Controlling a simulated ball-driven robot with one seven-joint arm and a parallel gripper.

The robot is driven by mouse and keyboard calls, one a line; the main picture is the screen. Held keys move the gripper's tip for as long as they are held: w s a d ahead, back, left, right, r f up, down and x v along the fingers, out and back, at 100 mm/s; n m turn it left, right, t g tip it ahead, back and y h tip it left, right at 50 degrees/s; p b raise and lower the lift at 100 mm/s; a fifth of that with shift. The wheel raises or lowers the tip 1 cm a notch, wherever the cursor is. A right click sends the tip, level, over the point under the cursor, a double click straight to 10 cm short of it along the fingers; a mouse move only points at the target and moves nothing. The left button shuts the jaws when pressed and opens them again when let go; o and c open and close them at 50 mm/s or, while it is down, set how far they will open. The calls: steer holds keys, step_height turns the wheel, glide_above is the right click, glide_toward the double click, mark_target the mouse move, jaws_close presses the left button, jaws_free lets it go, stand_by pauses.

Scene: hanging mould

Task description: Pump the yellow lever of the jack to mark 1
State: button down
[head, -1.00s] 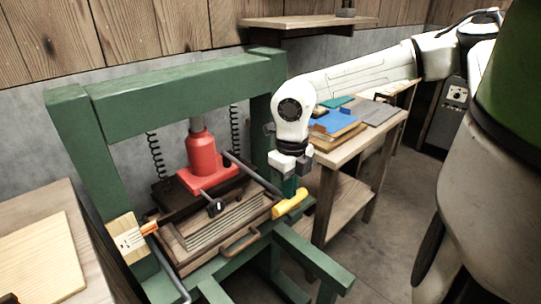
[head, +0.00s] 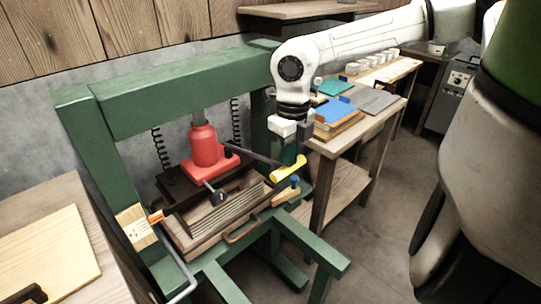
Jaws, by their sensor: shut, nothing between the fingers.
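The red jack (head: 205,148) stands inside the green press frame (head: 165,90). Its dark lever runs out to the right and ends in a yellow handle (head: 289,168). My gripper (head: 291,130) is shut and empty, pointing down above the yellow handle. The marks are too small to read.
A wooden mould box (head: 215,225) sits under the jack. A blue-topped knob (head: 295,181) is just below the yellow handle. A side table (head: 335,148) with books stands to the right. A wooden bench (head: 85,220) is at the left. Open floor lies at the front right.

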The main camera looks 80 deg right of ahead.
steer(key=shift+f+b, duration=5.75)
steer(key=shift+f, duration=1)
step_height(320, 180, up, 14)
steer(key=p, duration=0.9)
steer(key=shift+f, duration=0.2)
step_height(320, 180, down, 14)
steer(key=b, duration=1.2)
step_height(320, 180, up, 14)
steer(key=p, duration=1)
